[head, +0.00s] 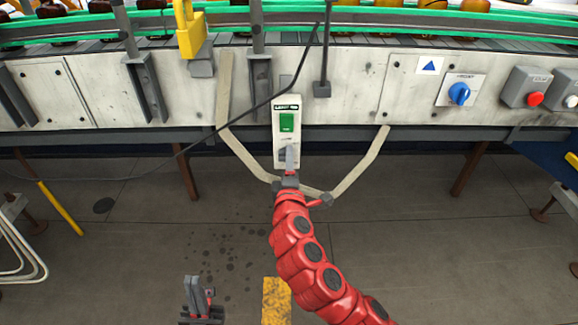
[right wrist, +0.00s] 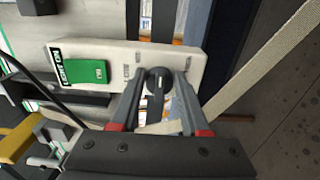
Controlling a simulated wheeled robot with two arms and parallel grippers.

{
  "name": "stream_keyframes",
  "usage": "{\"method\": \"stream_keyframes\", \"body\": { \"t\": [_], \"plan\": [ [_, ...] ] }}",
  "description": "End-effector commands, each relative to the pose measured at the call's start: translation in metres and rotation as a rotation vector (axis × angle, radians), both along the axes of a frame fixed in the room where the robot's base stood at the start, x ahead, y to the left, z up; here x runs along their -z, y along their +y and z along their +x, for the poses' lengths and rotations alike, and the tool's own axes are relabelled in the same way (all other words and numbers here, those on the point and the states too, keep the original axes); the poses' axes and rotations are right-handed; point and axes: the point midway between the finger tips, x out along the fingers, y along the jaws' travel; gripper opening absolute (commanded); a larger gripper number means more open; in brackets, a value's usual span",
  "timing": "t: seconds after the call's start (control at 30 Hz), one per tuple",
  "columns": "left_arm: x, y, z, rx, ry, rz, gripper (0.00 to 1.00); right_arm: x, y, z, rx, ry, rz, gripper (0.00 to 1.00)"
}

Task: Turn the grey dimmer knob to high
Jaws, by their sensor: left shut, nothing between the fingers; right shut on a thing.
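The grey dimmer knob (right wrist: 158,78) is round and dark, set at the lower end of a white switch box (head: 278,122) with a green button (head: 286,122). My right gripper (right wrist: 159,88) is shut on the knob, one finger on each side of it. In the head view this right gripper (head: 289,158) covers most of the knob. Small labels beside the knob are too blurred to read. A pale pointer line shows on the knob, but which setting it marks I cannot tell. My left gripper (head: 195,290) is shut and empty, low in the head view, well away from the box.
The box is on the metal side of a conveyor with green rails (head: 350,17) and amber bottles. A blue knob (head: 459,93) and a red button (head: 535,98) are to the right. A beige bent strap (head: 360,160) hangs around the box.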

Motion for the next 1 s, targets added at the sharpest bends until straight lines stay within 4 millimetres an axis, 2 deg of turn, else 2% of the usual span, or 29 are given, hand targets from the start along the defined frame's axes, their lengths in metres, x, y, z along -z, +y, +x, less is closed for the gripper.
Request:
{"method": "stream_keyframes", "body": {
  "t": [0.1,0.5,1.0],
  "plan": [
    [0.013,0.000,0.000,0.000,0.000,0.000,0.00,0.005,-0.001,0.001,0.003,0.000,0.110,0.00],
    [0.036,0.000,0.000,0.000,0.000,0.000,0.00,0.007,0.000,0.000,0.001,0.001,0.412,0.00],
    [0.044,0.000,0.000,0.000,0.000,0.000,0.00,0.006,0.001,0.000,0.002,0.002,0.540,0.00]
  ]
}}
